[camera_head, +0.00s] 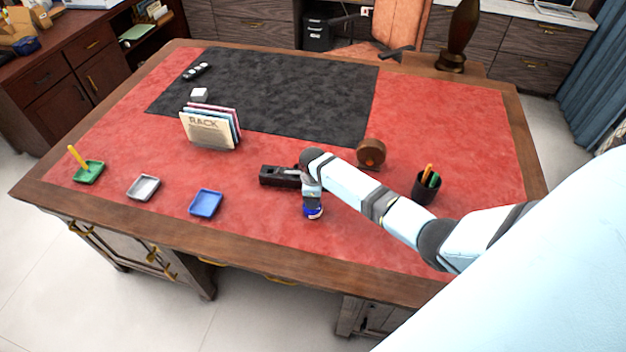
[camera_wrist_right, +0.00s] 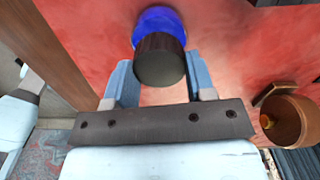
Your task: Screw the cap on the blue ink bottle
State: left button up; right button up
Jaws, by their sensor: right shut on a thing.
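The blue ink bottle (camera_head: 313,212) stands on the red leather near the front middle of the desk, below my right gripper. In the right wrist view the blue bottle (camera_wrist_right: 160,22) shows behind a dark round cap (camera_wrist_right: 160,62). My right gripper (camera_wrist_right: 160,82) is shut on the cap, one blue-grey finger on each side. It also shows in the head view (camera_head: 312,196), pointing down over the bottle. The cap lines up with the bottle; I cannot tell whether it is seated on the neck.
Small green (camera_head: 88,172), grey (camera_head: 143,188) and blue (camera_head: 206,204) trays lie to the left. A file rack (camera_head: 208,132) stands behind them. A round brown object (camera_head: 371,152) and a pen cup (camera_head: 426,190) are to the right. A black block (camera_head: 278,176) shows beside my wrist.

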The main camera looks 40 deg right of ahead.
jog(key=m, duration=0.4)
jog(key=shift+s, duration=0.1)
jog(key=shift+f, duration=0.1)
jog(key=shift+a+m, duration=0.2)
jog(key=shift+m, duration=0.9)
jog(key=shift+d+m, duration=0.1)
jog(key=shift+m, duration=0.9)
jog(key=m, duration=0.3)
jog(key=shift+m, duration=0.5)
